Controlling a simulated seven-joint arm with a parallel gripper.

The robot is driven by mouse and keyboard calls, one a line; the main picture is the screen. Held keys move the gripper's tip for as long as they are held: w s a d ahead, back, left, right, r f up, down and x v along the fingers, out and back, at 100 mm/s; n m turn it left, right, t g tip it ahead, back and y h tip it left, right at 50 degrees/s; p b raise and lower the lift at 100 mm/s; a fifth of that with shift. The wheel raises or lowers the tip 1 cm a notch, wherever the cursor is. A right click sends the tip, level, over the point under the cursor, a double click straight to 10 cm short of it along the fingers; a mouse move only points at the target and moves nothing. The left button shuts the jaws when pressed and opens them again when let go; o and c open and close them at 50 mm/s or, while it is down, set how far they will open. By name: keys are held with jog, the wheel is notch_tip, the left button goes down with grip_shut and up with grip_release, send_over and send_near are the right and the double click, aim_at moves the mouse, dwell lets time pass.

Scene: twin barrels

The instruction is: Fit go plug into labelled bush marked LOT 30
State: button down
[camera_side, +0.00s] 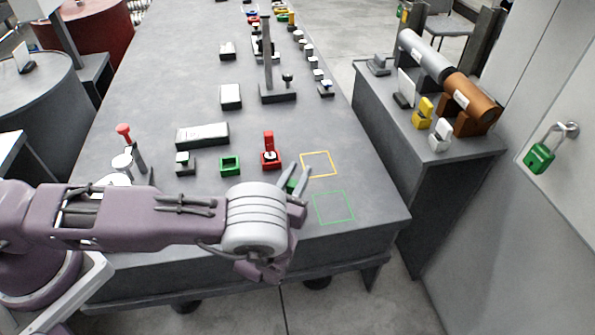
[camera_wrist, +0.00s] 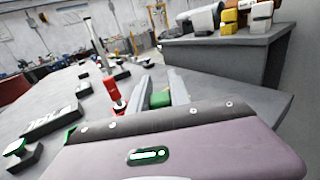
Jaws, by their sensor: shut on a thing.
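My gripper (camera_side: 293,178) is over the front right part of the long grey table, shut on a small green piece (camera_side: 291,186). The green piece also shows between the fingers in the wrist view (camera_wrist: 160,98); I cannot tell whether it is the go plug. Two barrels with white labels lie end to end on the side bench: a silver one (camera_side: 421,53) and a copper one (camera_side: 468,96). The label writing is too small to read, so I cannot tell which thing is marked LOT 30.
Yellow (camera_side: 319,152) and green (camera_side: 350,205) outlined squares on the table are empty. Yellow (camera_side: 422,113) and white (camera_side: 440,136) blocks stand before the copper barrel.

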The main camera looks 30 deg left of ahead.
aim_at(290, 191)
jog(key=shift+f, duration=0.75)
jog(key=c, duration=1.1)
grip_release()
jog(key=v, duration=0.7)
jog(key=shift+s, duration=0.1)
